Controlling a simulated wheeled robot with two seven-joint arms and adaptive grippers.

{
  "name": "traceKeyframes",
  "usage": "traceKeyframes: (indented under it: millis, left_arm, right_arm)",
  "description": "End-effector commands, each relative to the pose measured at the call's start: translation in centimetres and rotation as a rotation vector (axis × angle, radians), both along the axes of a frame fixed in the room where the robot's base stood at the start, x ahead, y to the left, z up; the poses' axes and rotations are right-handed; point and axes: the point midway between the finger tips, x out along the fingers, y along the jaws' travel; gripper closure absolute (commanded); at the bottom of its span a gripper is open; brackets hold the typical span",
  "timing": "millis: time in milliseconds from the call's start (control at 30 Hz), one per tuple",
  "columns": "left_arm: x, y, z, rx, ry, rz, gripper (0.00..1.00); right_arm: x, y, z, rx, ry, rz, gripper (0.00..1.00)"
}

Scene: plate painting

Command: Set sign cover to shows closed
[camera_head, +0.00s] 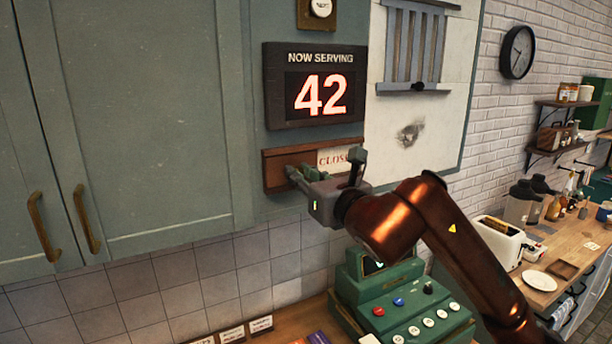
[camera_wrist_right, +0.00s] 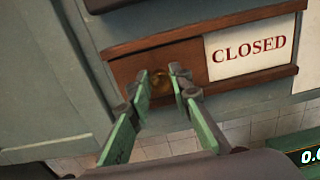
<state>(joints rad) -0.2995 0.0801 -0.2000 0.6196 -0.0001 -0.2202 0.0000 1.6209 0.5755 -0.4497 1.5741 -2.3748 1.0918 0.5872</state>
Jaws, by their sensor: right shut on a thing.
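The wooden sign holder (camera_head: 276,156) is fixed on the green wall panel under the number display. Its brown sliding sign cover (camera_wrist_right: 198,64) sits over the left part, and the white card with red "CLOSED" (camera_wrist_right: 250,47) shows at the right. In the head view the card (camera_head: 333,157) is partly hidden by my gripper. A brass knob (camera_wrist_right: 163,80) is on the cover. My right gripper (camera_wrist_right: 160,75) has its green fingers either side of the knob, shut on it; in the head view it (camera_head: 303,172) is in front of the cover. My left gripper is out of view.
The "NOW SERVING 42" display (camera_head: 315,85) hangs just above the sign. A green cash register (camera_head: 400,305) stands on the counter below my right arm. Cupboard doors (camera_head: 130,110) are at left, a toaster (camera_head: 497,240) at right.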

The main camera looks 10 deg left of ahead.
Motion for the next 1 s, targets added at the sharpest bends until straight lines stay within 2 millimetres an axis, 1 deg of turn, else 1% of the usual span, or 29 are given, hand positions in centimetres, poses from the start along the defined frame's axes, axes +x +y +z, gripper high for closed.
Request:
traceKeyframes:
  millis: [33,67,300,567,667,767,1000]
  left_arm:
    - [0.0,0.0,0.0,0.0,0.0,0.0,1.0]
    - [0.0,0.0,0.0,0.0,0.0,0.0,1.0]
    - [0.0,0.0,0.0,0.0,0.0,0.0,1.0]
    - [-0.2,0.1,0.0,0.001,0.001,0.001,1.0]
    - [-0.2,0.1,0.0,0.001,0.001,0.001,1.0]
    - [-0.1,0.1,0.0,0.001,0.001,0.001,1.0]
    - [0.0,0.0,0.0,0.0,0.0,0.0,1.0]
  right_arm:
    - [-0.3,0.3,-0.1,-0.001,0.002,0.008,1.0]
    - [-0.3,0.3,-0.1,-0.001,0.002,0.008,0.79]
    - [-0.2,0.2,-0.1,-0.001,0.002,0.006,0.64]
    - [-0.2,0.1,0.0,-0.001,0.001,0.004,0.64]
    - [-0.7,-0.3,0.0,0.0,-0.001,0.005,0.64]
    - [-1.7,-1.1,0.1,0.0,-0.003,0.004,0.64]
    - [-5.7,-4.1,0.0,-0.002,-0.003,0.003,0.64]
